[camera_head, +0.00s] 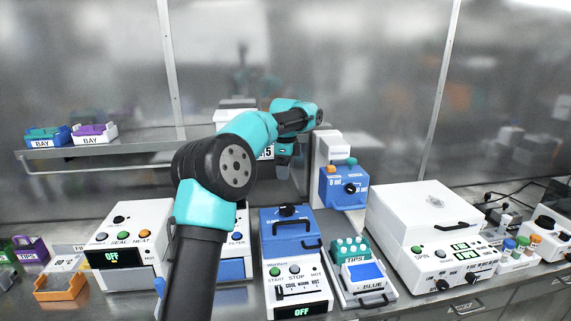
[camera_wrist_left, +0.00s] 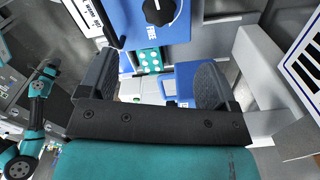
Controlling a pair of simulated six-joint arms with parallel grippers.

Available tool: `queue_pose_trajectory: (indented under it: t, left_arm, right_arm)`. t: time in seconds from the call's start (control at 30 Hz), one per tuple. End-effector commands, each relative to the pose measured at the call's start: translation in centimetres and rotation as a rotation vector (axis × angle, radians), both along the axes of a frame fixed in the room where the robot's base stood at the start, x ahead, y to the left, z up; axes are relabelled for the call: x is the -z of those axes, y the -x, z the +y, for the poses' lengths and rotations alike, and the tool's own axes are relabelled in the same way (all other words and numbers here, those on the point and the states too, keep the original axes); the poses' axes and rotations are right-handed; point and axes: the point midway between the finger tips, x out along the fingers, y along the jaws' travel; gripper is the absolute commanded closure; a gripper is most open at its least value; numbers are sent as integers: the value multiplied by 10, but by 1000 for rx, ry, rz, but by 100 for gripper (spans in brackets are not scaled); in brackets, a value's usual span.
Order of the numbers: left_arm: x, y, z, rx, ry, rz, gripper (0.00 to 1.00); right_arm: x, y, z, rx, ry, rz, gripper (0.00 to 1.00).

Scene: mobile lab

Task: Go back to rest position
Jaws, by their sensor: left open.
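My left arm rises from the bottom of the head view and bends right. Its gripper end is small and partly hidden behind the wrist, left of the blue-and-white dispenser (camera_head: 345,187). In the left wrist view my left gripper (camera_wrist_left: 155,88) has its two dark fingers wide apart, with nothing held between them. Beyond the gap show a teal tip rack (camera_wrist_left: 150,60) and a blue-topped box. The blue dispenser head with its black knob (camera_wrist_left: 175,22) is close beyond the fingers. My right gripper does not show in the head view.
The bench is crowded: a sealer (camera_head: 125,235) at left, a blue-lidded heater unit (camera_head: 297,285) in the middle, the tip rack (camera_head: 350,249) beside it, and a large white centrifuge (camera_head: 425,225) at right. A shelf (camera_head: 100,150) holds two bays. Open air lies above the bench.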

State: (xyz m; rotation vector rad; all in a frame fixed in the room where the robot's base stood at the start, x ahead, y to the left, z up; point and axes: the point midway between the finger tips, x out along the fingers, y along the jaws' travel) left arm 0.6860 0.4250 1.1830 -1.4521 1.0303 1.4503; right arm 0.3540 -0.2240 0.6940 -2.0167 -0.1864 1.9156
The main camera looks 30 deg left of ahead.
Motion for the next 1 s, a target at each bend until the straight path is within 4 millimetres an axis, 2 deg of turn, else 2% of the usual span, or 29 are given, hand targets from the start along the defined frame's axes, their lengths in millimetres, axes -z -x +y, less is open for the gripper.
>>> queue_pose_trajectory:
  t: [0.2,0.73,0.87,0.97,1.0]
  left_arm:
    - [-15,0,0,0,0,1,16]
    - [-12,-1,-3,4,3,2,16]
    - [2,-8,-24,28,23,0,16]
    - [24,-16,-56,61,55,-3,16]
    - [35,-20,-73,76,72,-4,16]
  right_arm:
    - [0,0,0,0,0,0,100]
    - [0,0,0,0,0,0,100]
    - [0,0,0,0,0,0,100]
    - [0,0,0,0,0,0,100]
    - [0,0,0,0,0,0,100]
